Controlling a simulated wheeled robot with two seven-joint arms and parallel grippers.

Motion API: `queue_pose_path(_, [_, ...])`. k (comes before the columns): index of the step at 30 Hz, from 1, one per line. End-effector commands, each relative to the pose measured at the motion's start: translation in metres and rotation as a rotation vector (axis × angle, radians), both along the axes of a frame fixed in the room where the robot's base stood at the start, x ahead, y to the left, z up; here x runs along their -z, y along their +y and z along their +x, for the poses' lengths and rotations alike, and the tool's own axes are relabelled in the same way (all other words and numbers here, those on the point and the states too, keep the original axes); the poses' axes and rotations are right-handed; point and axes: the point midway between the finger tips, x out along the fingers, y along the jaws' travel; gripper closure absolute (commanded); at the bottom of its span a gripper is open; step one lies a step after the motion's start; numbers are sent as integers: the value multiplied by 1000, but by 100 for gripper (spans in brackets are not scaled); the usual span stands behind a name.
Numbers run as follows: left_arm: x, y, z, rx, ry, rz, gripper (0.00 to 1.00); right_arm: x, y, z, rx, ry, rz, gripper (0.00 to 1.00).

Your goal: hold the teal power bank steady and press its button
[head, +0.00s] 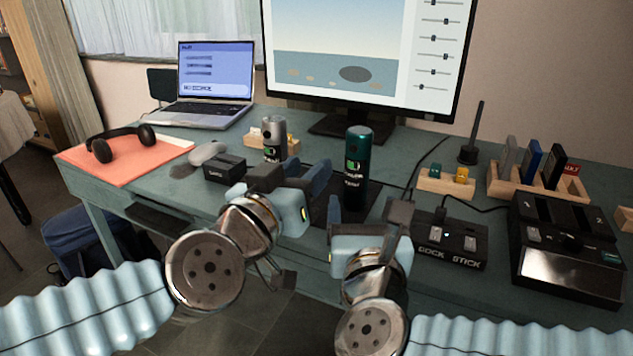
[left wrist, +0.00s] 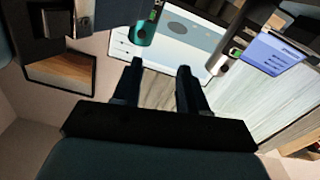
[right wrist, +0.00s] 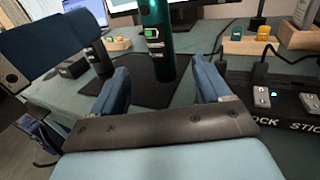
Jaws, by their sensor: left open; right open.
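A grey cylinder (head: 273,139) and a black box (head: 224,168) stand left. A dock (head: 450,243) and a larger black device (head: 568,262) stand right. Wooden holders (head: 447,187) are behind them. A monitor (head: 335,45), laptop (head: 212,85) and headphones (head: 101,150) are also on the table.

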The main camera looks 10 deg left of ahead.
Motion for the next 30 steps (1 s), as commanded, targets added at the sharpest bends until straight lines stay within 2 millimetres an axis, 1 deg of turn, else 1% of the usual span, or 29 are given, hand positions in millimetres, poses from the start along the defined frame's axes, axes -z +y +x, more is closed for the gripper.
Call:
queue_pose_path(1, [1, -9, -8, 22, 4, -1, 57, 0, 0, 0, 0, 0, 0, 23])
queue_pose_path(3, [2, -17, -16, 41, 9, -2, 57, 0, 0, 0, 0, 0, 0, 23])
queue_pose_path(5, [3, -20, -20, 49, 11, -2, 57, 0, 0, 2, 0, 1, 0, 23])
queue_pose_path(8, [3, -22, -22, 54, 13, -4, 57, 0, 1, 11, 2, 2, 1, 23])
queue_pose_path(11, [3, -22, -21, 53, 13, -3, 57, 1, 2, 27, 3, 4, 1, 23])
queue_pose_path(18, [3, -21, -21, 52, 13, -3, 57, 1, 7, 81, 3, 3, 3, 23])
queue_pose_path(21, [3, -21, -21, 52, 13, -3, 57, 0, 9, 101, 1, 2, 2, 23])
queue_pose_path(25, [3, -21, -21, 52, 13, -3, 57, 0, 11, 121, 1, 1, 2, 23])
queue_pose_path(30, [3, -21, -21, 52, 12, -4, 57, 0, 12, 135, 1, 1, 2, 23])
